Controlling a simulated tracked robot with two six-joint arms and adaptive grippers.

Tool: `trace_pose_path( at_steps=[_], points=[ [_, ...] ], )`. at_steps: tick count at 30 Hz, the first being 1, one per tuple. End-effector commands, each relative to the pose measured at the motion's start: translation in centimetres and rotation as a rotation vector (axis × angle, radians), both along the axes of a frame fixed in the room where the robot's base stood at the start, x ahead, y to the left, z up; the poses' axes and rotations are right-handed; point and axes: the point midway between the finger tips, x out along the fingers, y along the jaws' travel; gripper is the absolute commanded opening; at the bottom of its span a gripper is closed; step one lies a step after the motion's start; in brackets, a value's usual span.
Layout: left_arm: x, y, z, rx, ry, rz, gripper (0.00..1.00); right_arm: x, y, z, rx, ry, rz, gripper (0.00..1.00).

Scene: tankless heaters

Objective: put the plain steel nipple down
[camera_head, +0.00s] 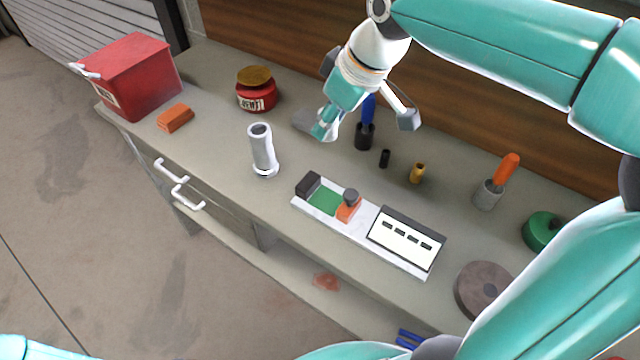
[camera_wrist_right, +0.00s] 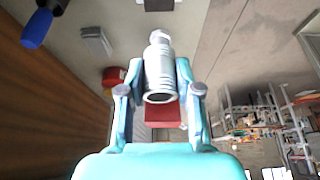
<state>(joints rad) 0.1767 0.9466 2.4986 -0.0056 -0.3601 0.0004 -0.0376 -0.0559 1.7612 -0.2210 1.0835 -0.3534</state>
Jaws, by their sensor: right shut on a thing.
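In the right wrist view a pale steel cylinder, the nipple (camera_wrist_right: 159,72), sits between the two fingers of my right gripper (camera_wrist_right: 160,66), its dark open end facing the camera. My left gripper is out of view.
A white tray (camera_head: 352,233) with a green pad lies in front. A red box (camera_head: 135,80), orange block (camera_head: 174,117), red jar (camera_head: 256,98) and blue-handled tool (camera_head: 367,110) stand around. Small black (camera_head: 385,158) and brass (camera_head: 417,173) pieces stand right.

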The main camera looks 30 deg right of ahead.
Motion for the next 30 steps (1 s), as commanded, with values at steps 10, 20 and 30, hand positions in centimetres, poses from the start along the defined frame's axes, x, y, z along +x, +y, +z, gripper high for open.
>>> trace_pose_path(
  at_steps=[10,20,30],
  points=[
    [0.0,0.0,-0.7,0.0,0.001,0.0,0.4,-0.3,-0.2,-8.3,0.001,0.01,-0.006,0.0],
    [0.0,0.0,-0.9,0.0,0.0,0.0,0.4,-0.1,-0.2,-14.6,0.0,0.003,-0.007,0.0],
    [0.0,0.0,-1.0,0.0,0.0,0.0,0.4,-0.2,-0.2,-18.1,0.001,0.006,-0.006,0.0]
  ],
)
